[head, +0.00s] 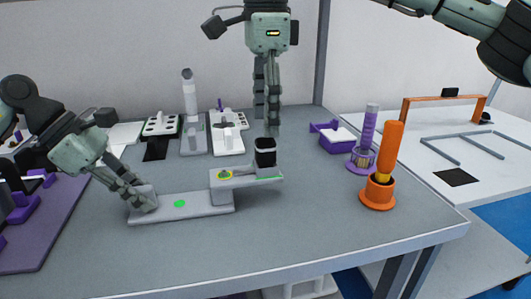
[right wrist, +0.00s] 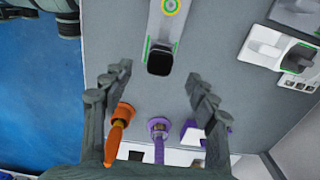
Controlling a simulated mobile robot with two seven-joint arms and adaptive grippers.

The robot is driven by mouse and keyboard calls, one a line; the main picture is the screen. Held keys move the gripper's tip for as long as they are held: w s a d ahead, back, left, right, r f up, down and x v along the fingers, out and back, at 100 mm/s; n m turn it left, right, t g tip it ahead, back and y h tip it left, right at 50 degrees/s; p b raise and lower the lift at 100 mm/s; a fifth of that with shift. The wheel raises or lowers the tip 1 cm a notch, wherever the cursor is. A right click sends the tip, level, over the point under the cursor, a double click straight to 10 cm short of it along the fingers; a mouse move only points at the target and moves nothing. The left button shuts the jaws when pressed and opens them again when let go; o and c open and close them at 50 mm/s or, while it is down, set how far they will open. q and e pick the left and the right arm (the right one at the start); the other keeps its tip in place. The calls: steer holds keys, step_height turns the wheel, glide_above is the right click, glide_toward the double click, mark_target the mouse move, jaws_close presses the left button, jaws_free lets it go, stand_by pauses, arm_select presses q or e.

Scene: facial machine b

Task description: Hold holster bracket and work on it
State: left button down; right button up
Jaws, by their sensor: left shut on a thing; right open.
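The grey holster bracket (head: 210,203) lies on the table, with a green dot on its low left part and a yellow ring on its raised right part. My left gripper (head: 143,201) is shut on its left end. A black block with a white band (head: 265,152) stands on the bracket's right part. My right gripper (head: 267,128) points down just above the block, its fingers open and empty. In the right wrist view the block (right wrist: 159,60) shows at the bracket's end (right wrist: 166,28), ahead of the spread fingers (right wrist: 160,75).
An orange-handled tool in an orange holder (head: 378,194) and a purple tool in a stand (head: 362,160) are to the right. A purple tray (head: 335,138) and white devices (head: 228,145) stand behind. The table's front right is clear.

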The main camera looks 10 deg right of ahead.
arm_select(q)
steer(key=shift+a+f, duration=0.1)
steer(key=shift+f, duration=0.3)
steer(key=c, duration=1.5)
jaws_free()
steer(key=shift+o, duration=0.7)
steer(key=shift+r, duration=0.15)
